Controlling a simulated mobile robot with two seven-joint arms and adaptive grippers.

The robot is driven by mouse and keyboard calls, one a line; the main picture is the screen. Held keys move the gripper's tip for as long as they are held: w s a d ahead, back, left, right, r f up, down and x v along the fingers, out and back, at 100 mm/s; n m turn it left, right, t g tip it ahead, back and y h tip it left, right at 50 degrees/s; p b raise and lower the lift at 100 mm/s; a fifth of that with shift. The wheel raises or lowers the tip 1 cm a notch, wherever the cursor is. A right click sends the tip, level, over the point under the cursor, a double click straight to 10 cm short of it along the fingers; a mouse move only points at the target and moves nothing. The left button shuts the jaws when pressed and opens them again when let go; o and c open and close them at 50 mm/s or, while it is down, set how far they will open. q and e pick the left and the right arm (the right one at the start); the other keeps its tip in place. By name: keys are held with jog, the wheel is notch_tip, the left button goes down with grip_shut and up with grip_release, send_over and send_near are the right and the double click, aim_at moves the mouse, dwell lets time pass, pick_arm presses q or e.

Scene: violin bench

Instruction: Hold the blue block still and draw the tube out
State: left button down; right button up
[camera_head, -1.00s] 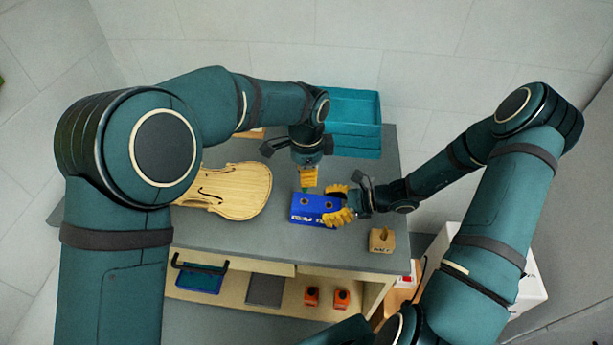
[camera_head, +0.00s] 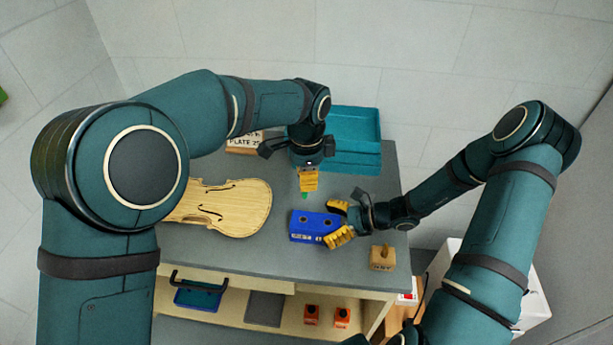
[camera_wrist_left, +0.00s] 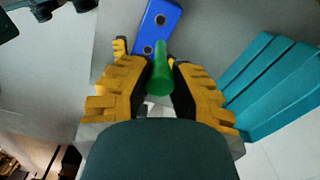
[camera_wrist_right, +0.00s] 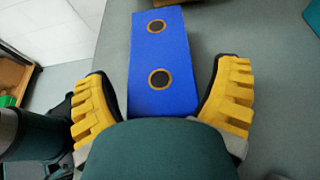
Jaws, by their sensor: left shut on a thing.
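The blue block (camera_head: 313,227) lies on the bench with a white label on its front. Its top has two brass-rimmed holes, and both look dark and empty in the right wrist view (camera_wrist_right: 142,50). My left gripper (camera_head: 308,182) is shut on the green tube (camera_wrist_left: 158,76), behind and above the block. The tube's lower end (camera_head: 304,196) shows below the fingers, apart from the block. My right gripper (camera_head: 338,222) is open, with its fingers on either side of the block's right end. Slim gaps seem to show there; contact is unclear.
A violin body (camera_head: 235,207) lies left of the block. A small wooden block (camera_head: 383,258) stands to the right. Teal crates (camera_head: 352,160) stand at the back, near a lettered wooden plate holder (camera_head: 243,146). A shelf below holds orange items (camera_head: 311,315).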

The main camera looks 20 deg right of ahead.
jog(key=v, duration=1.2)
jog(key=shift+d, duration=0.1)
pick_arm(q)
jog(key=shift+s, duration=0.1)
pick_arm(e)
jog(key=shift+s, duration=0.1)
